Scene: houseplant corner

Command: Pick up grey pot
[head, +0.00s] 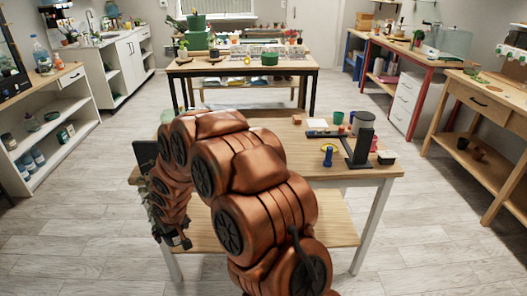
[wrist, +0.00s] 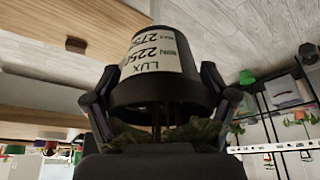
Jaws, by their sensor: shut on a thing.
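The grey pot (wrist: 158,90) is dark, with a white label printed with "LUX" and numbers. Leaves of its plant (wrist: 165,133) show at its rim in the wrist view. That view is upside down, with the floor at the top. My gripper (wrist: 160,76) has a finger on each side of the pot and is shut on it. In the head view the green leaves (head: 156,208) hang beside the left edge of the near table (head: 310,171), with my dark gripper (head: 178,238) low there. My arm hides part of the table, and the pot is hard to make out.
The near table carries a dark stand (head: 361,150), a blue bottle (head: 328,157), a green cup (head: 338,117) and small items. A back table (head: 240,69) holds plants. White shelves (head: 45,130) stand left, a wooden bench (head: 485,100) right. Floor between is clear.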

